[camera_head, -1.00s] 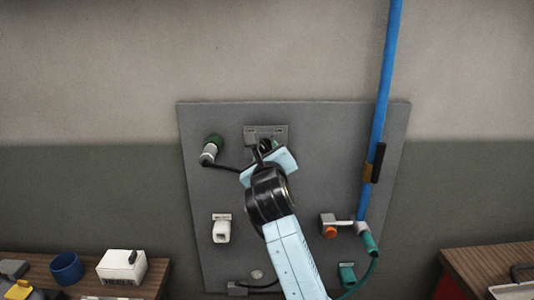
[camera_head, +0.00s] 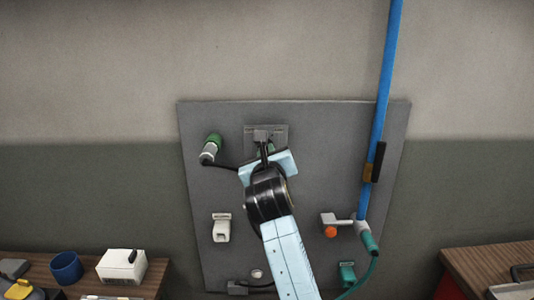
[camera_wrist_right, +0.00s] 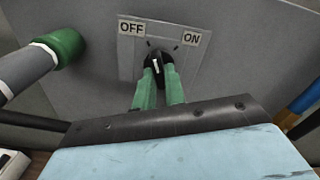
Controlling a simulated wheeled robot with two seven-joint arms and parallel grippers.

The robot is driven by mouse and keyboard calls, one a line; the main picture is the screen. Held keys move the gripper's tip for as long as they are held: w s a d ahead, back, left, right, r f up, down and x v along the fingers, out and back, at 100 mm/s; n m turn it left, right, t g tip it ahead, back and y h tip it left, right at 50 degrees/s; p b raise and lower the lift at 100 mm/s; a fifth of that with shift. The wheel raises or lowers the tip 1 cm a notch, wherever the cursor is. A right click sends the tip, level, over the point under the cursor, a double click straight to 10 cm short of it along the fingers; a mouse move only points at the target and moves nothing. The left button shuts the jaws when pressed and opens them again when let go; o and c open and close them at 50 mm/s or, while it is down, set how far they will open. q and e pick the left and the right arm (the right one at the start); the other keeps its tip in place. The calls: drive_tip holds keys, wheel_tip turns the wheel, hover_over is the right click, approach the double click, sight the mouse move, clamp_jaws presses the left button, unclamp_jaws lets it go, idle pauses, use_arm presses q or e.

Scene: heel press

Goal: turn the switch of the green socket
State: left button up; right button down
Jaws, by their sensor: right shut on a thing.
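The switch is a black knob with a white mark (camera_wrist_right: 156,63) on a grey plate (camera_head: 281,132), labelled OFF at left and ON at right in the right wrist view. Its white mark points up, between the two labels. My right gripper (camera_wrist_right: 161,86) has green fingers and is shut on the knob. In the head view my right gripper (camera_head: 266,150) is in front of the plate, and my own wrist mostly hides the knob. A green socket (camera_head: 215,140) with a grey plug in it is left of the plate; its green collar (camera_wrist_right: 67,46) also shows in the wrist view. My left gripper is not in view.
On the grey panel (camera_head: 330,130) are a white fitting (camera_head: 221,231), an orange button (camera_head: 330,231) and a teal connector (camera_head: 347,274). A blue pole (camera_head: 384,90) crosses its right side. Cables hang near my arm. Wooden cabinets stand at both lower sides.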

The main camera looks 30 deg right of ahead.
drive_tip(key=shift+w+a+m+b, duration=0.1)
drive_tip(key=shift+m+b, duration=1.2)
drive_tip(key=shift+m, duration=1.55)
drive_tip(key=shift+a+m+b, duration=0.1)
drive_tip(key=shift+m+b, duration=1.2)
drive_tip(key=shift+m, duration=1.55)
drive_tip(key=c, duration=1.5)
unclamp_jaws()
drive_tip(key=shift+o, duration=0.2)
drive_tip(key=shift+r, duration=0.15)
wheel_tip(320, 180, up, 10)
drive_tip(key=shift+f, duration=0.1)
